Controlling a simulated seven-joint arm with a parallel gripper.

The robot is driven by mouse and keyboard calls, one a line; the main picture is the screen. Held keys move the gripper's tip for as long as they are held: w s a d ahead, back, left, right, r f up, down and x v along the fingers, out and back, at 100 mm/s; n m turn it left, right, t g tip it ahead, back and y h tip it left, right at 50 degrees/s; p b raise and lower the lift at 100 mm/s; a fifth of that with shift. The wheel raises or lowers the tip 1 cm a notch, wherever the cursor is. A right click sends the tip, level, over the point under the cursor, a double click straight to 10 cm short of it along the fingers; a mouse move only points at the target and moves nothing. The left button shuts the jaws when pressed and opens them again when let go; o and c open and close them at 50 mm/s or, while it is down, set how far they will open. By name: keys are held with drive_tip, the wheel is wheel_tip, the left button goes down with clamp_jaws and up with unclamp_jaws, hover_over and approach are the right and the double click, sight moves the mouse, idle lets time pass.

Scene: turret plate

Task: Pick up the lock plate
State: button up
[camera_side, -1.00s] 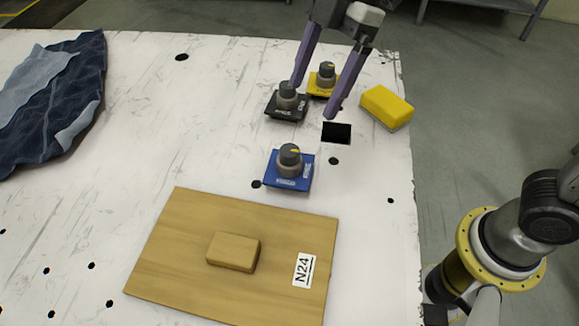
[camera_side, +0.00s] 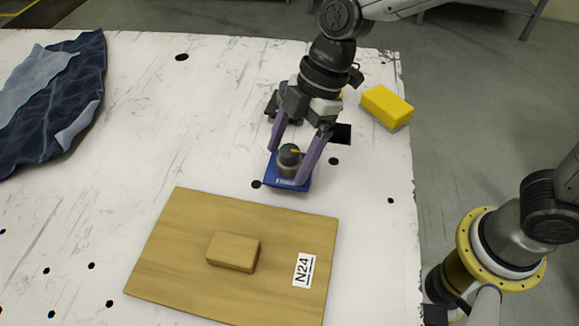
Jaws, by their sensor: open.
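A blue plate (camera_side: 286,180) with a grey round knob (camera_side: 289,157) and a small yellow mark on top lies on the white table. Its small label is too small to read, so I cannot tell whether it is the lock plate. My gripper (camera_side: 286,166) is open, pointing down, with one finger on each side of the knob. I cannot tell whether the fingers touch it. A black plate (camera_side: 272,105) is mostly hidden behind my gripper. Only a sliver of a yellow plate (camera_side: 341,93) shows behind my arm.
A wooden board (camera_side: 180,245) marked N24 lies in front, with a small wooden block (camera_side: 233,252) on it. Dark blue cloth (camera_side: 60,110) lies at left. The middle left table is clear.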

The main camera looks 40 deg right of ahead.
drive_tip(key=shift+f, duration=0.15)
clamp_jaws()
idle(0.4)
